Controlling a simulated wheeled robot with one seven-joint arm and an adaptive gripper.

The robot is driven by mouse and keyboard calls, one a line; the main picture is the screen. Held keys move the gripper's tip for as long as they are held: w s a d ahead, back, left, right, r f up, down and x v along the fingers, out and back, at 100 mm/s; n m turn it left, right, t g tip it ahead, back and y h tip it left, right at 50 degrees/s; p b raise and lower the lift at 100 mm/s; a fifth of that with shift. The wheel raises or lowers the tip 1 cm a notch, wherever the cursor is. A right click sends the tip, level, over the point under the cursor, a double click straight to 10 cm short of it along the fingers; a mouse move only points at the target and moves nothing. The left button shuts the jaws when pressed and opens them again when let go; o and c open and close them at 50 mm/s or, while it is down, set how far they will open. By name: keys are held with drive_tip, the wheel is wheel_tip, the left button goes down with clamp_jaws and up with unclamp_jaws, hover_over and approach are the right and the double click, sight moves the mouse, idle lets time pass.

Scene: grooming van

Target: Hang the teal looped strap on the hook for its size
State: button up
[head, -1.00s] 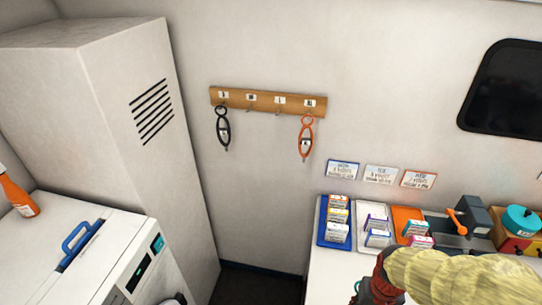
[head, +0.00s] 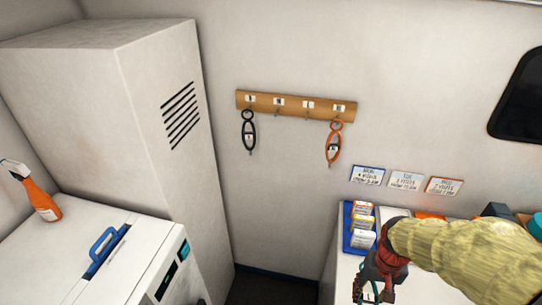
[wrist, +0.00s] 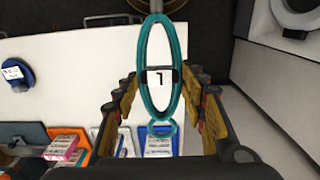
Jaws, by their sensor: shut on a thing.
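My gripper (head: 372,290) is low at the right in the head view, over the counter and well below the rack. It is shut on the teal looped strap (wrist: 143,65). The wooden hook rack (head: 295,106) is on the wall, with a small size label above each hook. A black strap (head: 248,133) hangs at the left end, an orange strap (head: 333,145) at the right end. The two middle hooks are empty.
A tall white cabinet (head: 150,120) stands left of the rack. A white machine with a blue handle (head: 103,245) and an orange spray bottle (head: 42,200) are at lower left. The counter holds a blue tray (head: 348,225) of boxes below wall cards (head: 405,180). The wall before the rack is clear.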

drive_tip(key=w, duration=0.4)
drive_tip(key=w+b, duration=0.1)
drive_tip(key=w, duration=0.1)
drive_tip(key=shift+w+d+f, duration=0.1)
drive_tip(key=shift+d+f, duration=0.15)
drive_tip(key=shift+d, duration=0.05)
drive_tip(key=w+a+f+n+b, duration=0.15)
drive_tip(key=w+f, duration=0.25)
drive_tip(key=w, duration=0.4)
drive_tip(key=w+a+f+n+b, duration=0.1)
drive_tip(key=w+a+f+b, duration=0.3)
drive_tip(key=a+f, duration=0.4)
wheel_tip(320, 180, down, 4)
drive_tip(key=shift+w+a+f+b, duration=0.25)
drive_tip(key=shift+w+a+b, duration=0.15)
drive_tip(key=shift+w, duration=0.3)
